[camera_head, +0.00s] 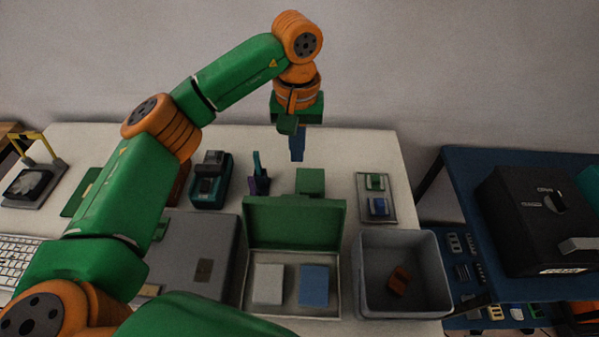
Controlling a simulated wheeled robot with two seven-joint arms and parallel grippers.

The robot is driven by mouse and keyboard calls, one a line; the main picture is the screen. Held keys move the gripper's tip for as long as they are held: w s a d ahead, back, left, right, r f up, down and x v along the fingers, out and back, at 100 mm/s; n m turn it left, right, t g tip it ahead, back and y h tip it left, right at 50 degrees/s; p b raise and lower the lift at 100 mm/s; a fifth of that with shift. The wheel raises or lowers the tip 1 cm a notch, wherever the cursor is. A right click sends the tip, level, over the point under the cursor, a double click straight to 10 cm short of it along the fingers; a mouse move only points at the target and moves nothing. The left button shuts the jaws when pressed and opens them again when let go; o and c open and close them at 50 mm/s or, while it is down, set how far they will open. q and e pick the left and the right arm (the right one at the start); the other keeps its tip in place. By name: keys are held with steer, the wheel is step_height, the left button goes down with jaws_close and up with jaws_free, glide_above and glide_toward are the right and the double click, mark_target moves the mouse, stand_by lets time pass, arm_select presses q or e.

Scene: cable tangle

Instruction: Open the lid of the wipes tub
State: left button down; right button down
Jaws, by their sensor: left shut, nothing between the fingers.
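A shallow white-rimmed box (290,312) stands at the front middle of the table. Its green lid (295,222) stands raised along the back edge. A white block and a blue block (314,286) lie inside. It may be the wipes tub; I cannot tell for sure. My left gripper (297,157) points down with its blue fingers shut and empty. In the picture it is above and behind the raised lid, apart from it. My right gripper is not in view.
A grey bin (368,297) holding a brown block stands right of the box. A grey case (222,235) lies to its left. Behind are a green block (310,181), a teal-and-black device (211,180) and a small tray (365,213). A blue table with a black machine (530,225) stands right.

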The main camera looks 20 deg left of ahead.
arm_select(q)
step_height(320, 180, down, 7)
steer(key=shift+r+p, duration=0.1)
steer(key=shift+p, duration=1)
steer(key=s, duration=0.1)
steer(key=s+p, duration=0.1)
steer(key=s+d+r+p, duration=0.1)
steer(key=shift+s, duration=0.3)
steer(key=shift+w, duration=0.1)
